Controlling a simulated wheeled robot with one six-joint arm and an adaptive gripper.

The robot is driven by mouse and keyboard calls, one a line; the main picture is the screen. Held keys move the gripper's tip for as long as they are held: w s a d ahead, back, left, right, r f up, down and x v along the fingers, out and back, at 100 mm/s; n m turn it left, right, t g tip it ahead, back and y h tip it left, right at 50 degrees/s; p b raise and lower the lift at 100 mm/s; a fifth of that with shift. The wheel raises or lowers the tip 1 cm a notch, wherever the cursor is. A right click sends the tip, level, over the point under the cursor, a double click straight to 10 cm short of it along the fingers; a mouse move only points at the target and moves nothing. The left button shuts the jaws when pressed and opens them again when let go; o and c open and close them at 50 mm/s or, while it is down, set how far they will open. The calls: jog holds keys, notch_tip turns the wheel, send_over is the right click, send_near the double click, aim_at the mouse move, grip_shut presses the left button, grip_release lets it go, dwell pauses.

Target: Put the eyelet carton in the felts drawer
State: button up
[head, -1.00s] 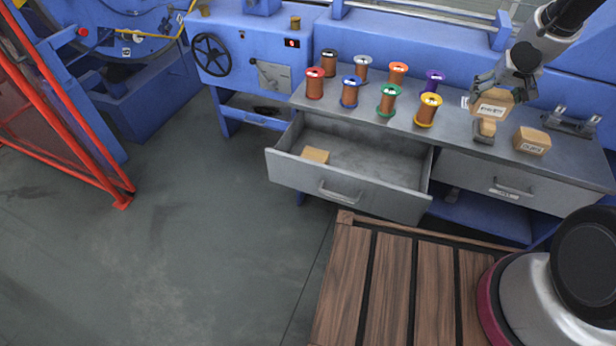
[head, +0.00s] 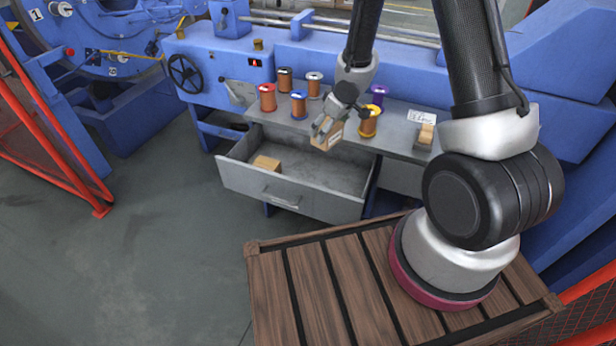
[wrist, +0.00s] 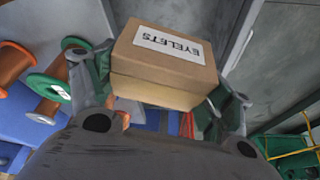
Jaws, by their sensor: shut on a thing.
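The eyelet carton (wrist: 165,72) is a tan box with a white label reading EYELETS in the wrist view. My gripper (wrist: 160,95) is shut on it, one finger on each side. In the head view the carton (head: 326,136) hangs from my gripper (head: 330,122) near the front edge of the bench, above the right part of the open drawer. The open drawer (head: 290,196) is grey, pulled out, with a small tan block (head: 266,163) inside at its left. Its label cannot be read from here, so I cannot tell that it is the felts drawer.
Several wire spools stand on the bench, among them an orange one (head: 267,97), a blue one (head: 298,104) and a yellow one (head: 369,121). A tan block on a holder (head: 426,134) is at the right. The drawer's middle is clear.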

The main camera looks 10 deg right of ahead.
aim_at(322, 149)
jog(key=s+f+n, duration=0.1)
jog(key=f, duration=0.1)
jog(key=a+f+n, duration=0.1)
jog(key=s+a+f+n+y, duration=0.1)
jog(key=f, duration=0.1)
jog(key=shift+s+a+f+g, duration=0.2)
jog(key=shift+s+f+g, duration=0.1)
jog(key=shift+s+f, duration=0.05)
jog(key=shift+n, duration=0.4)
jog(key=shift+s+a+f, duration=0.1)
jog(key=shift+f, duration=7.95)
jog(key=shift+f, duration=0.1)
jog(key=o, duration=0.9)
jog(key=shift+o, duration=0.2)
